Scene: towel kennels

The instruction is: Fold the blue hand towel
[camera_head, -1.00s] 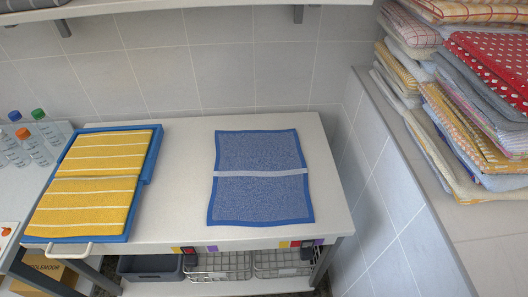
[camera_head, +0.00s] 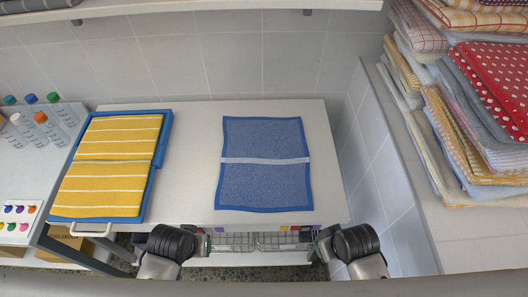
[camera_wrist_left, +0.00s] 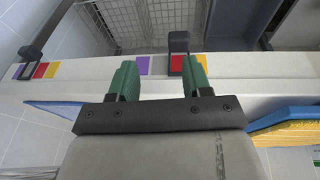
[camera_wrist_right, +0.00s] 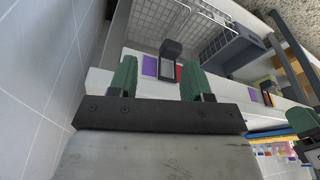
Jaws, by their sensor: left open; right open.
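The blue hand towel (camera_head: 265,187) lies flat and spread out on the white table, with a pale band across its middle and a darker blue border. A blue edge in the left wrist view (camera_wrist_left: 60,113) looks like part of it. My left gripper (camera_head: 203,241) is open and empty at the table's front edge, left of the towel's near side. My right gripper (camera_head: 318,243) is open and empty at the front edge, right of the towel's near side. The green fingers stand apart in the left wrist view (camera_wrist_left: 158,78) and the right wrist view (camera_wrist_right: 157,78).
A blue tray (camera_head: 158,165) with yellow striped towels (camera_head: 105,165) stands at the table's left. Bottles (camera_head: 50,128) stand farther left. Stacked folded towels (camera_head: 480,100) fill a ledge at the right. Wire baskets (camera_head: 232,243) sit below the table. The tabletop around the towel is clear.

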